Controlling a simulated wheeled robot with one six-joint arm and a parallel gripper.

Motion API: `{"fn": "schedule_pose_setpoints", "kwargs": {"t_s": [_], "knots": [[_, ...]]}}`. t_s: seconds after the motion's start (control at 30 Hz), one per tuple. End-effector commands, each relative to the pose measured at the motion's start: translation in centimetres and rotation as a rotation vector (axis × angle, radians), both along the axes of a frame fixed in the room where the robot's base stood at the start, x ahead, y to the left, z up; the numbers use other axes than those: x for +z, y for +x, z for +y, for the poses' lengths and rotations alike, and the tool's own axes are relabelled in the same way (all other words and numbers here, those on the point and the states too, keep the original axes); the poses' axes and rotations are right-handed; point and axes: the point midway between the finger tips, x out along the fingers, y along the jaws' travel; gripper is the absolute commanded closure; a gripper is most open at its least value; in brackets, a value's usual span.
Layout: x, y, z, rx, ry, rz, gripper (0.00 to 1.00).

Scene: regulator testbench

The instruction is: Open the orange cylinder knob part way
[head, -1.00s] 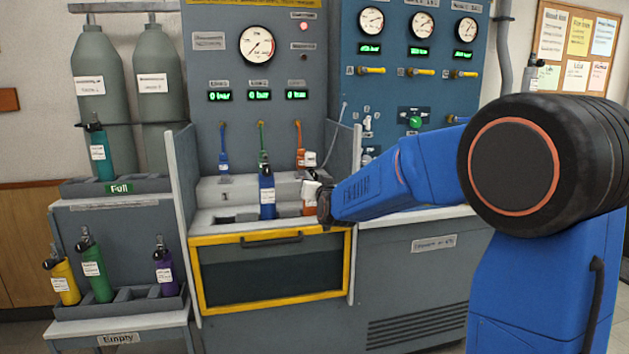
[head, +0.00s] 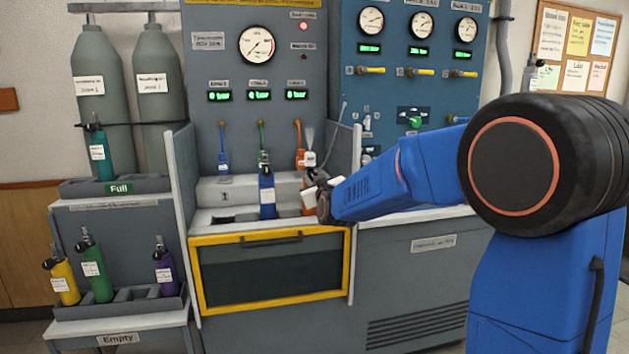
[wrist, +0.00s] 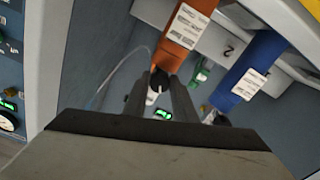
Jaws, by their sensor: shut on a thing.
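The orange cylinder (wrist: 173,53) with a white label runs down from the top of the wrist view. Its dark knob (wrist: 158,83) sits between the two fingers of my gripper (wrist: 161,88), which are closed on it. In the head view my gripper (head: 314,184) is at the right bay of the bench, in front of the orange cylinder, and hides most of it. The knob's marking and exact angle are too small to read.
A blue cylinder (head: 267,193) stands in the bay to the left; it also shows in the wrist view (wrist: 250,75). An orange hose (head: 298,140) hangs above the orange cylinder. A side panel (head: 344,160) stands close on the right. Racks with other cylinders are at the left.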

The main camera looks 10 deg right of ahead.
Motion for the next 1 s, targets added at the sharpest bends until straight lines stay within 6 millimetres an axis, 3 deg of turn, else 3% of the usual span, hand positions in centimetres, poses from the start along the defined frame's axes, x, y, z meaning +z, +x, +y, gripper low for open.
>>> {"fn": "schedule_pose_setpoints", "kwargs": {"t_s": [0.5,0.53,0.6,1.0], "knots": [[0.04,-0.01,0.01,0.000,-0.029,-0.001,0.97],[0.04,-0.01,0.01,0.000,-0.028,-0.001,0.73],[0.04,-0.01,0.01,0.000,-0.028,-0.001,0.56],[0.06,-0.46,0.02,0.000,-0.028,-0.001,0.56]]}}
